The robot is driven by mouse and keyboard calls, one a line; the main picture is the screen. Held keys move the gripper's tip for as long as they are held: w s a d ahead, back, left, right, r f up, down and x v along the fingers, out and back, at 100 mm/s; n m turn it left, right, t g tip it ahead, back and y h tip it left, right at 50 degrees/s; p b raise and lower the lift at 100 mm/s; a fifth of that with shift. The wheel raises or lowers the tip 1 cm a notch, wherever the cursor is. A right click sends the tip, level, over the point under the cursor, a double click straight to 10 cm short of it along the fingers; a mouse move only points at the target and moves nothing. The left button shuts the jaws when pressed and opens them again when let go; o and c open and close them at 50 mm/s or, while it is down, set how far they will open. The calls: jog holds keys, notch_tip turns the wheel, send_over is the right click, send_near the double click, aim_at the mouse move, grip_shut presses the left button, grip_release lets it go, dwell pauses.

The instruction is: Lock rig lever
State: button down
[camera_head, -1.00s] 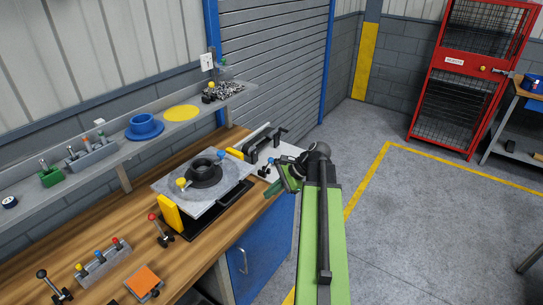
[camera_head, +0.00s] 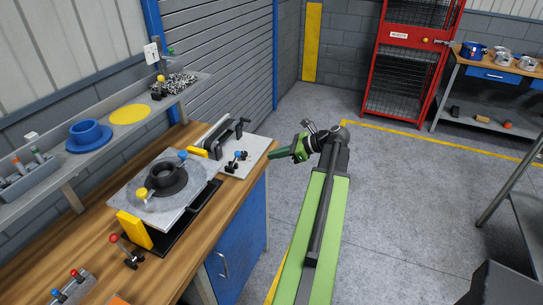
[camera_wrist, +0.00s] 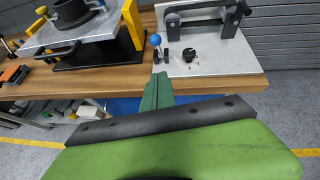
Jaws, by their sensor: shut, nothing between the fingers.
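A rig at the far right end of the bench has a pale plate (camera_head: 247,160) with a black bar frame (camera_head: 226,138) and a small lever with a blue ball knob (camera_head: 242,155). In the wrist view the blue-knobbed lever (camera_wrist: 156,41) stands upright beside a black knob (camera_wrist: 190,54) on the plate (camera_wrist: 215,62). My green gripper (camera_head: 272,155) is shut and empty, just off the bench's right edge, pointing left towards the plate. In the wrist view its closed fingertips (camera_wrist: 160,78) appear below the lever, apart from it as far as I can tell.
A clutch fixture (camera_head: 163,190) with yellow blocks sits left of the rig. A red-knobbed lever (camera_head: 121,248) stands nearer on the wooden bench (camera_head: 190,262). A shelf (camera_head: 99,146) runs along the wall. Open floor (camera_head: 350,180) lies right; a red cage (camera_head: 410,60) stands behind.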

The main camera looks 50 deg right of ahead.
jog(key=w+a+f+b, duration=0.1)
jog(key=w+a+f, duration=0.1)
jog(key=w, duration=0.7)
jog(key=shift+a+f, duration=0.2)
jog(key=shift+a, duration=0.7)
jog(key=shift+w+r, duration=0.1)
